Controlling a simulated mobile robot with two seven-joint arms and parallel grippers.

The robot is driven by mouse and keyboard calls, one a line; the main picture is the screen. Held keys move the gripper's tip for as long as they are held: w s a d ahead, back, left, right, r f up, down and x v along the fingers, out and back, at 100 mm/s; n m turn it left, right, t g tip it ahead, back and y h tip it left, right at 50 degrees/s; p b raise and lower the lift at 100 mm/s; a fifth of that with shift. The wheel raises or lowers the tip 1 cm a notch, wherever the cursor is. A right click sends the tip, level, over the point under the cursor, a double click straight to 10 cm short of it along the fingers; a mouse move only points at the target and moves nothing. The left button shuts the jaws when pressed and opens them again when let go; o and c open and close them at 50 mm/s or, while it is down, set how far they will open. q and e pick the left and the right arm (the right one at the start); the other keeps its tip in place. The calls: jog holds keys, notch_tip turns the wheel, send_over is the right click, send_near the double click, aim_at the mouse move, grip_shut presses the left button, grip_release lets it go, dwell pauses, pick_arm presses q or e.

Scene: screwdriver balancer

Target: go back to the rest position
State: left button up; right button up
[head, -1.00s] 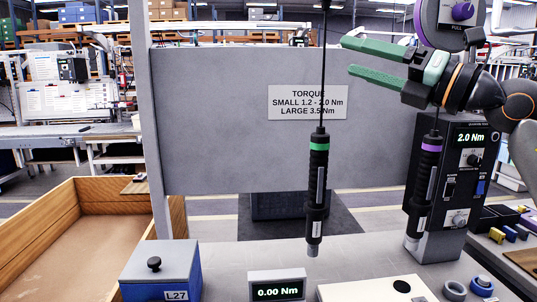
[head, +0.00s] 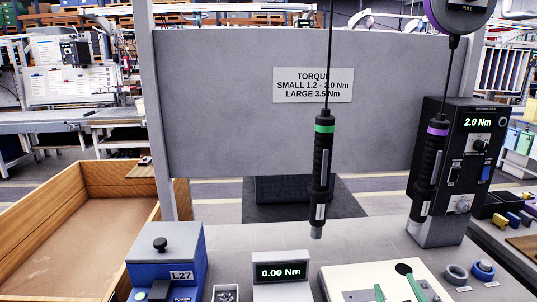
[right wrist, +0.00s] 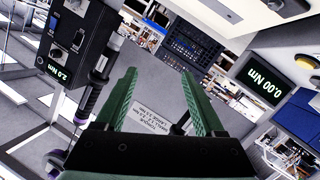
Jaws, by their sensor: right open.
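My right gripper (head: 391,281) shows only as two green fingertips low in the head view, in front of the white panel. In the right wrist view my right gripper (right wrist: 158,72) is open, with nothing between its two green fingers. The green-ringed screwdriver (head: 321,185) hangs upright from its cable, apart from the gripper. The purple-ringed screwdriver (head: 427,175) hangs from its balancer at the right, in front of the torque controller (head: 468,150); it also shows at the left of the right wrist view (right wrist: 92,92). My left gripper is not in view.
The torque display (head: 281,271) reads 0.00 Nm. A blue box (head: 166,250) stands left of it, beside a wooden crate (head: 68,240). A white panel (head: 345,275) lies at the front. A grey board (head: 225,120) with a torque sign stands behind.

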jog(key=s+a+f+m+g+y, duration=0.1)
jog(key=s+a+f+g+y, duration=0.1)
jog(key=s+f+g, duration=0.7)
jog(key=s+a+f+g+y, duration=0.1)
jog(key=s+a+f+g, duration=0.15)
jog(key=s+f, duration=1.15)
jog(key=shift+w+a+f+t+y+p, duration=0.35)
jog(key=shift+a+f+t+p, duration=0.25)
jog(key=shift+t+p, duration=0.2)
jog(key=shift+w+a+f+t+y+p, duration=0.2)
jog(key=shift+a+f+t+y+p, duration=0.25)
jog(key=shift+a+t+p, duration=0.35)
jog(key=shift+w+a+f+t+y+p, duration=0.35)
jog(key=shift+a+f+t+p, duration=0.25)
jog(key=shift+t, duration=0.35)
